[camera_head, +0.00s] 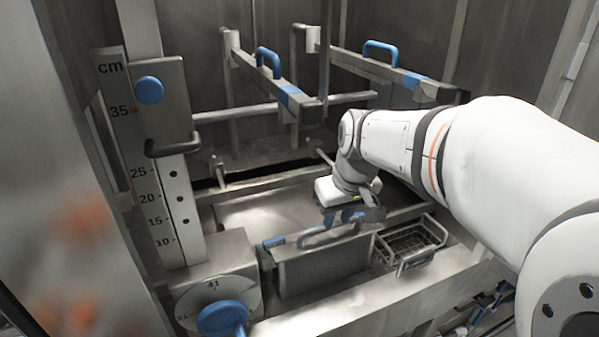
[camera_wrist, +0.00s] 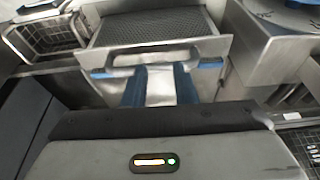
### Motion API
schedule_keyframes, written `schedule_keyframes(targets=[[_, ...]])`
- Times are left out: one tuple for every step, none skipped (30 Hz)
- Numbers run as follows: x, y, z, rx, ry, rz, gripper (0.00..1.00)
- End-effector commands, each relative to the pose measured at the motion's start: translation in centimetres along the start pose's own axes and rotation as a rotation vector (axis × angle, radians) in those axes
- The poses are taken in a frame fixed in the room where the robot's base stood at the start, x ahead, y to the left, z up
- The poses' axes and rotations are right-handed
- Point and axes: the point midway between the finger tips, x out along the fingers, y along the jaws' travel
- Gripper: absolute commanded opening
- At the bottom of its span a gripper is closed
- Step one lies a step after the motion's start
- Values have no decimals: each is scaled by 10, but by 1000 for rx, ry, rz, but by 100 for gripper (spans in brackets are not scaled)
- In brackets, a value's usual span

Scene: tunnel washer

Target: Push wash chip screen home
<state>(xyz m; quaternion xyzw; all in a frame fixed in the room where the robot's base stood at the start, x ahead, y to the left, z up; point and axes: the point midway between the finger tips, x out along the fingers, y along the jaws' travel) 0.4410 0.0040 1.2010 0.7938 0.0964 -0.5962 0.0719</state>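The wash chip screen (camera_head: 318,268) is a grey perforated metal box with a bar handle and blue marks at its top edge. It stands in the lower middle of the head view. In the wrist view its mesh (camera_wrist: 150,28) and handle (camera_wrist: 150,58) show ahead of my fingers. My gripper (camera_head: 345,217) hangs just above and behind the screen's right part in the head view. Its two blue fingers (camera_wrist: 160,85) are apart, with bright metal showing between them. The fingertips appear close to the handle; I cannot tell if they touch it.
A wire basket (camera_head: 408,245) stands right of the screen. A dial with a blue knob (camera_head: 222,318) and a cm scale (camera_head: 165,190) are at the left. Two bars with blue handles (camera_head: 268,60) (camera_head: 380,50) jut out above. A metal ledge (camera_head: 350,305) runs in front.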

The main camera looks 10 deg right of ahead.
Motion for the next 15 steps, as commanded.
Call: schedule_keyframes(targets=[[-7,2,-8,-8,2,-2,21],[-7,2,-10,-12,3,-3,18],[-6,2,-12,-15,3,-5,15],[-4,2,-12,-16,3,-5,13],[-1,2,-12,-17,3,-6,10],[3,2,-12,-17,3,-5,7],[7,2,-12,-17,2,-6,4],[12,2,-12,-17,1,-6,2],[19,2,-11,-17,-1,-6,0],[24,2,-11,-17,0,-6,0],[30,2,-11,-17,-1,-6,0],[38,1,-11,-17,-2,-7,0],[44,1,-11,-18,0,-6,0],[49,1,-11,-18,-1,-6,0],[57,1,-11,-18,-1,-6,0]])
